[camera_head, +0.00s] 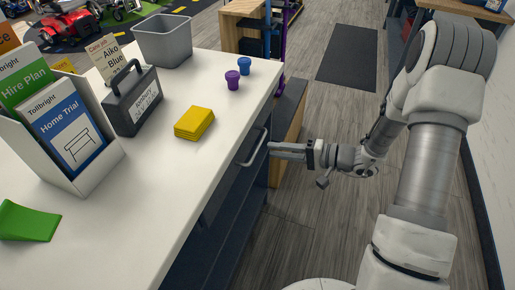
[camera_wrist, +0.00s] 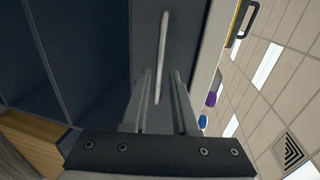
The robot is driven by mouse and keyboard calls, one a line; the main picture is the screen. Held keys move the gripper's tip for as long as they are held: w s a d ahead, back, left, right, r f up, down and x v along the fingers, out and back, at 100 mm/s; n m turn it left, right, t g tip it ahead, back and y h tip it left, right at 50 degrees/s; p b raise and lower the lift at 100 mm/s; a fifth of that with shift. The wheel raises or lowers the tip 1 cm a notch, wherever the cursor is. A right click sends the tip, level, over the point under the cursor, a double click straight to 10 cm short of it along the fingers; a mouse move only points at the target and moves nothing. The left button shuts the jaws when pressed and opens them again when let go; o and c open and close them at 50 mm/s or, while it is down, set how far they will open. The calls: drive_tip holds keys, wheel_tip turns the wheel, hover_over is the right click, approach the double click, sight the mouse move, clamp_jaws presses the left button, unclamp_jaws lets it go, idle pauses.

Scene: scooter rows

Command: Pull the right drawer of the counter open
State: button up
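The counter (camera_head: 225,105) has a white top and a dark front. A drawer front (camera_head: 238,176) with a grey bar handle (camera_head: 257,147) sits just under the top's edge; the drawer looks shut. In the wrist view the handle (camera_wrist: 163,50) runs lengthwise across the dark drawer front (camera_wrist: 145,30). My gripper (camera_head: 272,150) is at the handle, reaching in from the right. In the wrist view my gripper (camera_wrist: 161,76) is open, with the handle showing between its two fingers. I cannot tell whether either finger touches it.
On the counter stand a yellow stack (camera_head: 194,122), purple (camera_head: 232,79) and blue (camera_head: 245,66) knobbed items, a dark case (camera_head: 133,105), a grey bin (camera_head: 163,40) and a brochure holder (camera_head: 95,170). The wood-look floor (camera_head: 315,215) beside the counter is clear.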

sight(257, 146)
drive_tip(key=x, duration=0.6)
drive_tip(key=shift+a, duration=0.2)
drive_tip(key=shift+c, duration=0.2)
clamp_jaws()
idle(1.0)
